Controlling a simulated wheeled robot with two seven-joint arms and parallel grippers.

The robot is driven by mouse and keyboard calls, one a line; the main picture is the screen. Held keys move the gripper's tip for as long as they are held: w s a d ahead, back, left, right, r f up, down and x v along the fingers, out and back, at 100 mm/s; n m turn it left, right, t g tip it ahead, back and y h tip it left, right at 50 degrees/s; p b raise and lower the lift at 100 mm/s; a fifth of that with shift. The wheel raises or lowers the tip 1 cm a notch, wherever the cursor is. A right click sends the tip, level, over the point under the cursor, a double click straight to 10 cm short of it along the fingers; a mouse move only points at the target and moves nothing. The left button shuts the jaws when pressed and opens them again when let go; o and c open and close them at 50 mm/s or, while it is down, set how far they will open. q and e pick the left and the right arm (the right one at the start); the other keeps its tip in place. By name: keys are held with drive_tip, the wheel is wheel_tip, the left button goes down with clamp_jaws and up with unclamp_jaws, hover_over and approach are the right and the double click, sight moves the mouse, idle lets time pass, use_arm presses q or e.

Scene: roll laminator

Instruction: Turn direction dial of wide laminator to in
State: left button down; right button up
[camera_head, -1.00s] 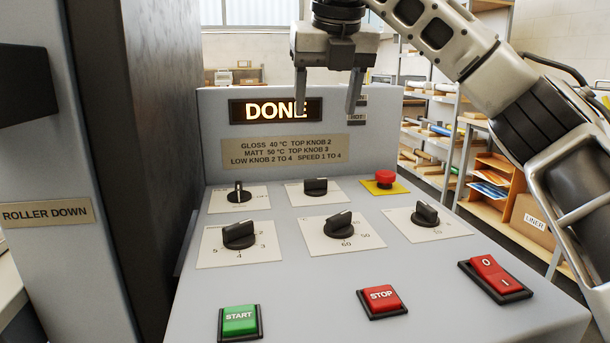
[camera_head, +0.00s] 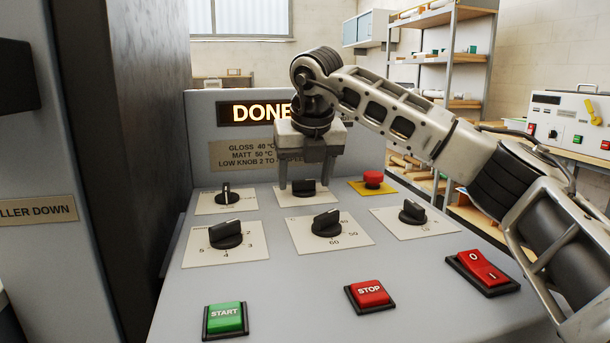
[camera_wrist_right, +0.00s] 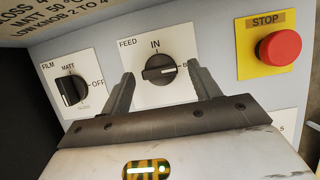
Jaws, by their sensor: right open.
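The feed dial (camera_wrist_right: 158,70) is a black knob on a white plate. In the right wrist view its plate reads FEED, with IN above the knob. Its white pointer line points right, toward a label partly hidden by a finger, not up at IN. In the head view the dial (camera_head: 304,188) is in the middle of the back row on the wide laminator's sloped panel (camera_head: 270,275). My right gripper (camera_head: 304,180) is open, pointing down, with one finger on each side of the dial; in the wrist view a gap shows at both sides. My left gripper is out of view.
A film dial (camera_wrist_right: 72,90) is left of the feed dial and a red stop button (camera_wrist_right: 278,48) is right. Three more knobs, a green START button (camera_head: 225,319) and a red STOP button (camera_head: 369,294) are nearer. The display (camera_head: 260,113) reads DONE, partly covered by my arm.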

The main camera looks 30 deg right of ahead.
drive_tip(key=c, duration=1)
